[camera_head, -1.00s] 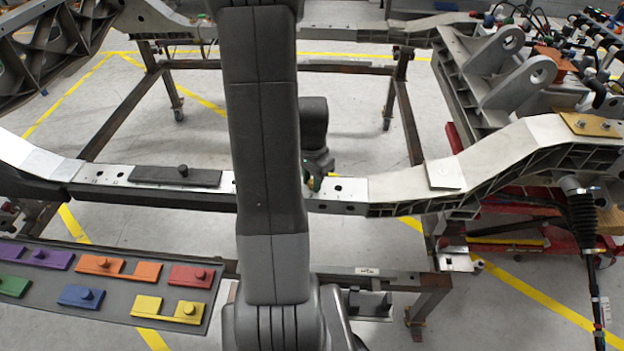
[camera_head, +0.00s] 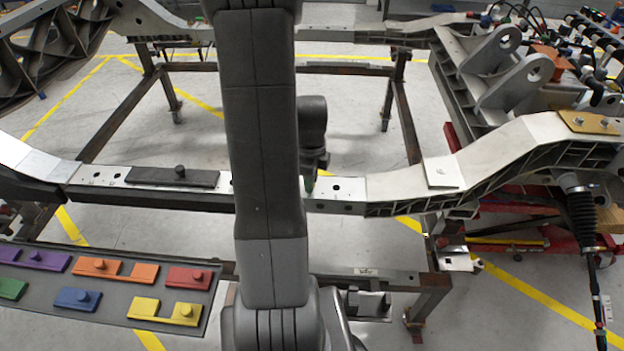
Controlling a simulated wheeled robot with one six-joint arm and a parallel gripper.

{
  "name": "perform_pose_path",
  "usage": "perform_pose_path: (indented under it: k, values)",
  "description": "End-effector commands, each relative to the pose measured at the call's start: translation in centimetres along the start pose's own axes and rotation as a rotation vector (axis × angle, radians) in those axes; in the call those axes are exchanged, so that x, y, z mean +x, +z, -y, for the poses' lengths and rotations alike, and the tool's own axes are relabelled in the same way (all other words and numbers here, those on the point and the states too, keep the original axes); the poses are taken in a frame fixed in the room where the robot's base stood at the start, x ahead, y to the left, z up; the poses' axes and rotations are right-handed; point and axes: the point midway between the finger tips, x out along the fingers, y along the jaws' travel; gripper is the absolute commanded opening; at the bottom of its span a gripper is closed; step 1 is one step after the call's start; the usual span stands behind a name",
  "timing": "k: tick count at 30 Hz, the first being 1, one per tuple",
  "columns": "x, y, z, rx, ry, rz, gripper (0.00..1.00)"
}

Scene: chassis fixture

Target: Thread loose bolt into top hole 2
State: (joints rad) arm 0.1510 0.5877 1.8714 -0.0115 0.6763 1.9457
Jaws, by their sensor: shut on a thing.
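The pale chassis rail (camera_head: 350,188) runs across the middle of the camera view. A dark round hole (camera_head: 336,187) shows in its top face just right of my gripper. I cannot tell which hole is number 2. My gripper (camera_head: 310,182) is at the rail, left of that hole and mostly behind my arm. Any hole under the tip is hidden.
A dark plate with a knob (camera_head: 150,176) lies on the rail's left part, near two more holes. A dark tray (camera_head: 105,312) with coloured blocks is at lower left. A grey bracket (camera_head: 505,70) stands at upper right. Floor inside the frame is clear.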

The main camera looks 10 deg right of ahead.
Motion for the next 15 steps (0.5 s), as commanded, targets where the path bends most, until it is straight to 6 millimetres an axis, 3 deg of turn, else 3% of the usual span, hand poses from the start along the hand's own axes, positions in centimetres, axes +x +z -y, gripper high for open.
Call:
perform_pose_path:
  k: [1, 12, 13, 15]
  values:
    - [1.13, 0.22, -0.70, 0.052, 0.019, 0.004, 0.00]
    - [1.16, 0.30, -0.65, 0.126, 0.017, 0.004, 0.00]
    - [1.16, 0.30, -0.65, 0.126, 0.017, 0.004, 0.30]
    - [1.16, 0.31, -0.66, 0.126, 0.017, 0.004, 0.44]
